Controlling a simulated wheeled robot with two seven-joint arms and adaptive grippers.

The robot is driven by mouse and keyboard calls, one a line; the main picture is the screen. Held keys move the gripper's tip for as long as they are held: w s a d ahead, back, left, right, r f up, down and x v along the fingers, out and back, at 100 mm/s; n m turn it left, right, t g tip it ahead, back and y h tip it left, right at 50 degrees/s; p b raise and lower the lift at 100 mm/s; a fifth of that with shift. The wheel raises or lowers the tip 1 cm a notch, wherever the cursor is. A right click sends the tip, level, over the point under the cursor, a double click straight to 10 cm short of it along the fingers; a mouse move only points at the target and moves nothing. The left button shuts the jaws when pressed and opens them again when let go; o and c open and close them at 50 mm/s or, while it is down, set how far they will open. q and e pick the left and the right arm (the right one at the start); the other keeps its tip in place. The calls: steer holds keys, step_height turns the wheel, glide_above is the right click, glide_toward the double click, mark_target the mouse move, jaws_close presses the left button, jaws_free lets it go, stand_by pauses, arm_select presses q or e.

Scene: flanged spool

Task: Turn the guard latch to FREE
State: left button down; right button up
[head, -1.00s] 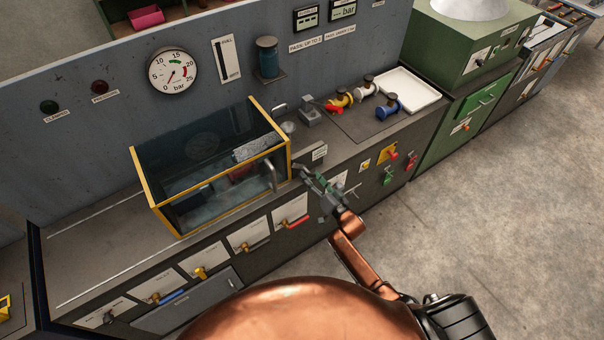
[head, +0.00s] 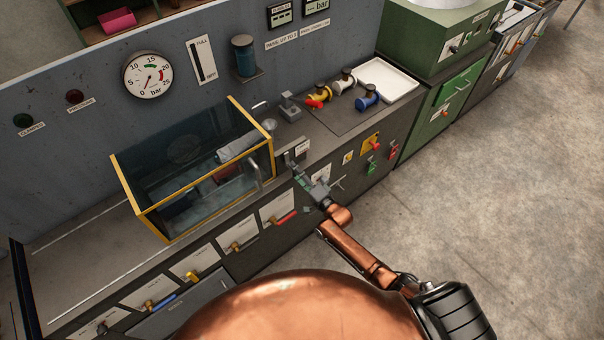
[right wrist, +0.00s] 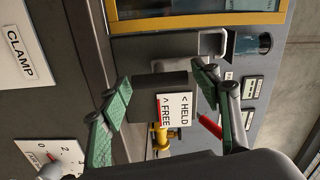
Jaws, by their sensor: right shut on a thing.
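The guard is a clear box (head: 206,180) with yellow edges on the bench, and its lid looks shut. The guard latch is a dark grey block (right wrist: 158,82) at the bench's front edge in the right wrist view. A white plate (right wrist: 174,109) reading HELD and FREE sits beside it and also shows in the head view (head: 302,147). My right gripper (head: 295,166) is at the latch. In the right wrist view its green-padded fingers (right wrist: 165,95) lie on both sides of the block, shut on it. Exact finger contact is hard to see. My left gripper is out of view.
Valve handles line the front panel below, including a red one (head: 286,217). Yellow, white and blue fittings (head: 367,97) stand right of the guard, near a white tray (head: 388,80). A pressure gauge (head: 148,75) is on the back wall. Open floor lies to the right.

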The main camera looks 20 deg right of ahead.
steer(key=shift+m, duration=0.3)
steer(key=o, duration=1.6)
steer(key=v, duration=1.2)
